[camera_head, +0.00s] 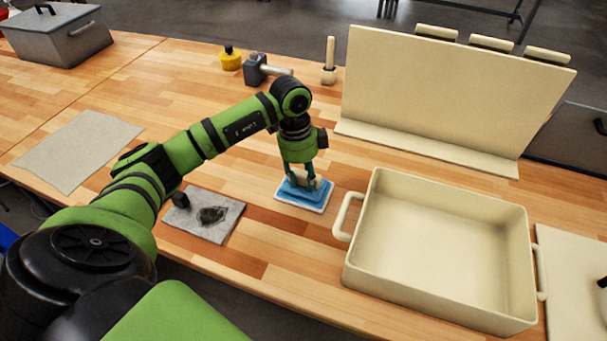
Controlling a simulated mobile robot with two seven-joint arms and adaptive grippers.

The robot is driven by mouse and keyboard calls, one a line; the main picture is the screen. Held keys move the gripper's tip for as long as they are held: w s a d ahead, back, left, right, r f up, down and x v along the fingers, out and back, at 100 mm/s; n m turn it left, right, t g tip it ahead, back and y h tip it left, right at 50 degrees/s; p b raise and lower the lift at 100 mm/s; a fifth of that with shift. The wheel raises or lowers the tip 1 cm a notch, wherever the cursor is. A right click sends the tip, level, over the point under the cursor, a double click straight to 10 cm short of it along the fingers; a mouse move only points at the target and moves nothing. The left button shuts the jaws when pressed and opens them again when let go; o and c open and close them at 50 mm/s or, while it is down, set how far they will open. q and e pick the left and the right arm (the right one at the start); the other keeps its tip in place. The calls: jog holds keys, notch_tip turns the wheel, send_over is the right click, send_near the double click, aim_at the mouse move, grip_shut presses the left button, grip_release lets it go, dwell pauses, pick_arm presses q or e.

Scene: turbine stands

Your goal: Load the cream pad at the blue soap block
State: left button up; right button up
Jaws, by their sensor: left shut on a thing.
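The blue soap block (290,192) sits on a thin white base (284,201) in the middle of the table. My left gripper (304,182) points straight down over it and is shut on a small cream pad (307,185). The pad is at the top of the blue block; I cannot tell whether it touches. The fingers hide part of the pad and the block. My right gripper is not in view.
A grey cloth with a dark stain (212,215) lies left of the block, and a plain cloth (78,150) farther left. A large cream bin (360,258) stands at right. A cream upright panel (450,95), a grey tool (256,72) and a yellow item (231,60) stand behind.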

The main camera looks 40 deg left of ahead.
aim_at(304, 176)
pick_arm(q)
jog(key=shift+r+p, duration=2.4)
jog(key=shift+r, duration=0.8)
